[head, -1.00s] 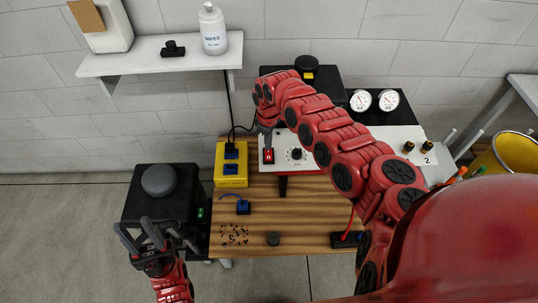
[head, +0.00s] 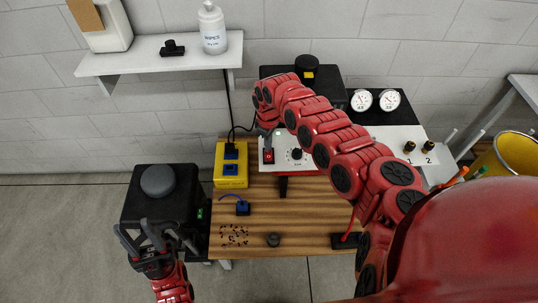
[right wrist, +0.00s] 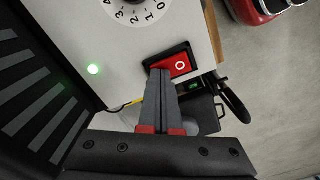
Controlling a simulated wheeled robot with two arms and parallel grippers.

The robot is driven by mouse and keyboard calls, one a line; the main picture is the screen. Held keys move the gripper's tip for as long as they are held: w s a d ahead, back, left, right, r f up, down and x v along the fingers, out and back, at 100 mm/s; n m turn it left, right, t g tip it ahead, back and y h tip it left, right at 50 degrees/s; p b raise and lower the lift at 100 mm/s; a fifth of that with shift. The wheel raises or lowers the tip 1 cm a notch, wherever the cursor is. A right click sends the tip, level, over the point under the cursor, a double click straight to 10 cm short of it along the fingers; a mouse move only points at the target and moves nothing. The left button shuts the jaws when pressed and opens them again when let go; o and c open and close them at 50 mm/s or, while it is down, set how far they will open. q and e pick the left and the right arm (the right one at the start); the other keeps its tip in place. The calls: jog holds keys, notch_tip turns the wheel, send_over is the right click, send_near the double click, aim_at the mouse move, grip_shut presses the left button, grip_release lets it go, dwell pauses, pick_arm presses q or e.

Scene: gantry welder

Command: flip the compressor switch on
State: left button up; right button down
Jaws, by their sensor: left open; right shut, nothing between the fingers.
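A red rocker switch (head: 268,157) sits on the white front panel (head: 291,168) of a dark box at the back of the bench. In the right wrist view the red switch (right wrist: 181,66) shows an O mark. My right gripper (right wrist: 160,74) is shut and empty, its tips at the switch's edge; contact cannot be told. A black unit (head: 140,205) with a round grey top stands left of the bench and has a small green switch (head: 201,214), also visible in the right wrist view (right wrist: 194,87). My left gripper (head: 145,232) is open and empty in front of this unit.
A dial (right wrist: 133,8) and a lit green lamp (right wrist: 93,69) are on the white panel. A yellow box (head: 231,170) stands left of the panel. Two gauges (head: 375,100) are behind my right arm. A shelf (head: 160,57) hangs above.

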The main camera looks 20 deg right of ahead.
notch_tip(320, 180, up, 7)
jog(key=p, duration=0.5)
jog(key=shift+p, duration=0.4)
